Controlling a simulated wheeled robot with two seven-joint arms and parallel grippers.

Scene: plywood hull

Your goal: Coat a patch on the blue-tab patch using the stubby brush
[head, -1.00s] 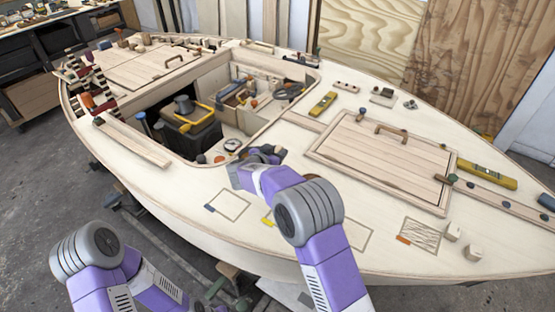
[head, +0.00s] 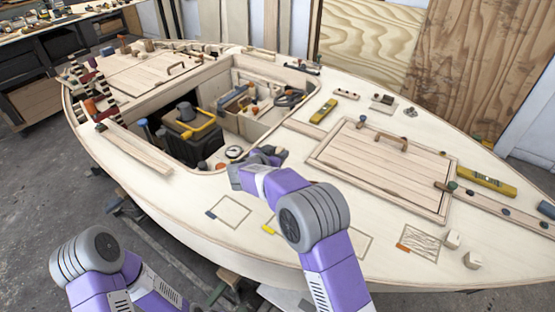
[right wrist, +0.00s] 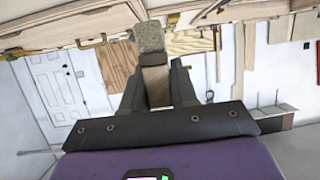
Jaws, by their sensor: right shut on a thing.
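My right gripper (head: 270,156) is over the deck near the front edge of the cockpit opening. In the right wrist view its fingers (right wrist: 157,95) are shut on the handle of the stubby brush (right wrist: 152,58), whose pale bristle block points away from the palm. In the head view the brush is hard to make out. The blue-tab patch (head: 230,210) is an outlined square on the deck with a blue tab at its left corner, below and left of the gripper; its inside looks plain. My left arm shows at lower left; its gripper is not visible.
A yellow tab (head: 268,229) marks another patch, partly behind my right arm. The cockpit opening holds a dark bin (head: 190,145) and tools. A hatch (head: 385,165) rises behind my arm.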

